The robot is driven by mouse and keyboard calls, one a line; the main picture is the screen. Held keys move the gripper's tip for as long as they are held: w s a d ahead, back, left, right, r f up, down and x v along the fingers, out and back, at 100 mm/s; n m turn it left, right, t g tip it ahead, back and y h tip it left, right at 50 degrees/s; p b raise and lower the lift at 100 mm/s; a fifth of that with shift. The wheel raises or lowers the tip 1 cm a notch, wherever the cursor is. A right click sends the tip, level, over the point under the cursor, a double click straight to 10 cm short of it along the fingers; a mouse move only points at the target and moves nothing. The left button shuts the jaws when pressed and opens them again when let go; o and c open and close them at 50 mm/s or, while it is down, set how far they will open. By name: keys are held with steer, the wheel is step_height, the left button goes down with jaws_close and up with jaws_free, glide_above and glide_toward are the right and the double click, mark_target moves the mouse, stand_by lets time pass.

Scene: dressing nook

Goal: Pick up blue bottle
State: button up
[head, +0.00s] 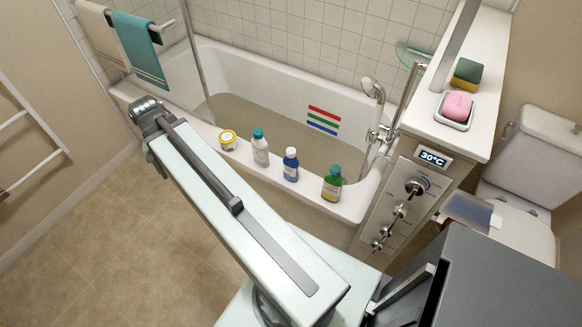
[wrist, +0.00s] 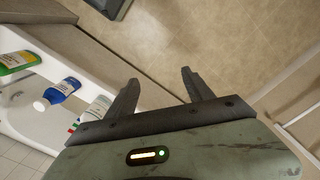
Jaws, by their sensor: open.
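The blue bottle (head: 291,165) has a white cap and a pale label. It stands on the tub's front ledge between a white bottle with a teal cap (head: 260,147) and a green bottle (head: 332,183). In the wrist view the blue bottle (wrist: 62,91) is at the left, apart from my gripper. My gripper (wrist: 158,82) is open, with nothing between its fingers and the tiled floor beyond them.
A yellow-lidded tub (head: 228,140) stands left of the bottles on the ledge of the bathtub (head: 345,205). A control panel (head: 405,200) and shelf with soap (head: 457,106) and sponge (head: 467,73) rise at the right. The floor (head: 110,240) at left is clear.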

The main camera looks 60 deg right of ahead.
steer(key=s+d+f+m+b, duration=0.1)
steer(key=s+d+f+m, duration=0.2)
steer(key=d, duration=0.6)
steer(key=s+d+f+m+b, duration=0.1)
steer(key=s+d+m, duration=0.3)
steer(key=d+m, duration=0.3)
steer(key=m+b, duration=0.3)
steer(key=m, duration=0.7)
glide_above(291, 151)
steer(key=shift+s+f, duration=0.25)
steer(key=shift+f, duration=0.75)
steer(key=shift+n, duration=0.3)
steer(key=f+b, duration=0.8)
steer(key=shift+w+d+f, duration=0.1)
steer(key=shift+w, duration=0.2)
steer(key=shift+r, duration=0.2)
jaws_close()
